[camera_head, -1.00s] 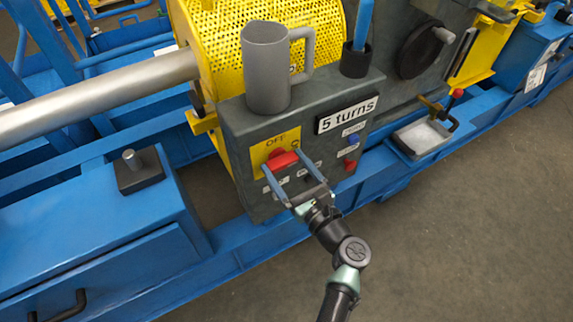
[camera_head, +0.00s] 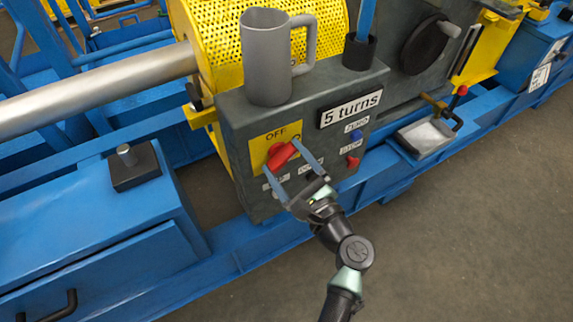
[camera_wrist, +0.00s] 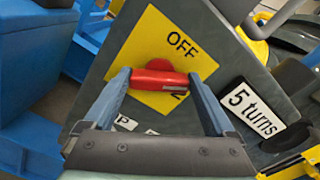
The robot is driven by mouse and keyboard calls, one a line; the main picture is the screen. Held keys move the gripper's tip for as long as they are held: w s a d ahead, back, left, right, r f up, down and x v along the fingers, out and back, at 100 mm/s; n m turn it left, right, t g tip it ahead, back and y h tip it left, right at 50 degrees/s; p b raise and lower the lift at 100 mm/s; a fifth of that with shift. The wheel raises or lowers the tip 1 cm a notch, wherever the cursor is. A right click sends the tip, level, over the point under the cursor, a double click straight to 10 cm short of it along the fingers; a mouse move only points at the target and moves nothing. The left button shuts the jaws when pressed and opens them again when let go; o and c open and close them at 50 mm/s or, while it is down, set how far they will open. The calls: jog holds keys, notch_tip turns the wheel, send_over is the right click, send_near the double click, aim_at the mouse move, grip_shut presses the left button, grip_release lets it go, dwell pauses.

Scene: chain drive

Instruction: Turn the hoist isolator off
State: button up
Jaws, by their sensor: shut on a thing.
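The hoist isolator is a red rotary handle (camera_head: 280,156) on a yellow plate (camera_head: 262,139) marked OFF, on the front of a grey control box (camera_head: 238,150). In the head view the handle is tilted, its right end higher. My gripper (camera_head: 283,158) is shut on the handle, with one finger at each end of it. The wrist view shows the red bar (camera_wrist: 158,81) lying across between the two fingers, below the OFF lettering. Part of the lower lettering on the plate is hidden behind the handle.
A grey mug (camera_head: 268,70) and a dark cup (camera_head: 359,52) holding a blue rod stand on the box. A "5 turns" sign (camera_head: 350,109), a blue button (camera_head: 356,134) and a red button (camera_head: 352,161) are to the handle's right. Open floor (camera_head: 450,230) lies at right.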

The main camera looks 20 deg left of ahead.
jog(key=n+b, duration=0.1)
jog(key=n, duration=0.1)
jog(key=n+b, duration=0.2)
jog(key=n, duration=0.1)
jog(key=shift+s+f+n+b, duration=0.1)
jog(key=shift+f+n+b, duration=0.2)
jog(key=shift+f+b, duration=0.1)
jog(key=n+b, duration=0.3)
jog(key=shift+n, duration=0.4)
jog(key=shift+r+n+b, duration=0.1)
jog(key=shift+n+b, duration=0.5)
jog(key=shift+n, duration=0.3)
jog(key=o, duration=1.1)
jog(key=shift+c, duration=0.2)
jog(key=p+v, duration=0.2)
jog(key=v, duration=1.1)
